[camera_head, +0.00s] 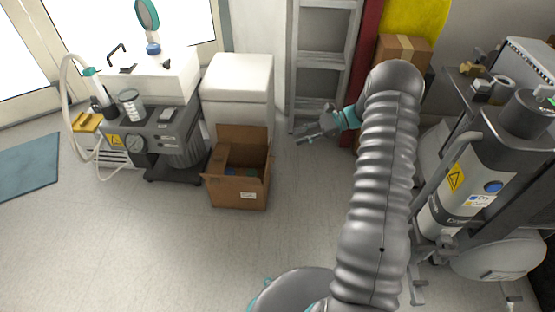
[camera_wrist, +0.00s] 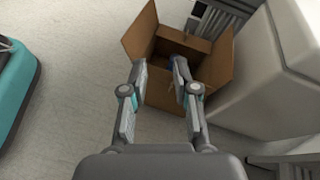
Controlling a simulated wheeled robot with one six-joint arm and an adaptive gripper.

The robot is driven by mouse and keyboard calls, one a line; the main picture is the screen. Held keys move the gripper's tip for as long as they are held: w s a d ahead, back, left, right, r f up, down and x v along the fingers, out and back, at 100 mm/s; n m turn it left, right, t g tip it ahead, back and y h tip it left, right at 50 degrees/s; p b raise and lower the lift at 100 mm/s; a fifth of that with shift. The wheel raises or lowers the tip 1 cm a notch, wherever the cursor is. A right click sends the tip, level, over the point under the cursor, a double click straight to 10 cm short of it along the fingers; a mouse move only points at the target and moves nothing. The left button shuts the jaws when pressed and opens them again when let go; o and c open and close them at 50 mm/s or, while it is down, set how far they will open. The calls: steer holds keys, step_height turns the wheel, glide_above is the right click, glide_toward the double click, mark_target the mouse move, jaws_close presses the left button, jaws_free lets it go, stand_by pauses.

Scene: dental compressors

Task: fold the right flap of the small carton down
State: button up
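The small carton (camera_head: 237,193) is a brown open box on the floor, left of centre in the head view. Its back flap (camera_head: 243,137) stands up, and its inside is partly shaded. In the wrist view the carton (camera_wrist: 162,93) lies ahead, with one flap raised at its left (camera_wrist: 139,32) and another at its right (camera_wrist: 219,58). My gripper (camera_head: 300,138) is right of the carton in the head view. In the wrist view my gripper (camera_wrist: 160,63) has its fingers apart and empty, overlapping the carton in the picture.
A white cabinet (camera_head: 238,85) stands behind the carton. A compressor unit (camera_head: 160,135) stands to its left. A ladder (camera_head: 323,60) leans behind my gripper, and a tall grey unit (camera_head: 462,190) stands at right. The floor (camera_head: 140,240) in front is clear.

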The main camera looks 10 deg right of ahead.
steer(key=d+f+m+t+y, duration=0.2)
steer(key=d+f+m, duration=0.1)
steer(key=f, duration=0.5)
steer(key=d+f+m+t+y, duration=0.1)
steer(key=d+f+m+t, duration=0.15)
steer(key=f, duration=0.45)
glide_toward(271, 159)
steer(key=x, duration=0.7)
steer(key=shift+a+r, duration=0.2)
steer(key=shift+r, duration=0.05)
steer(key=shift+w, duration=0.1)
jaws_close()
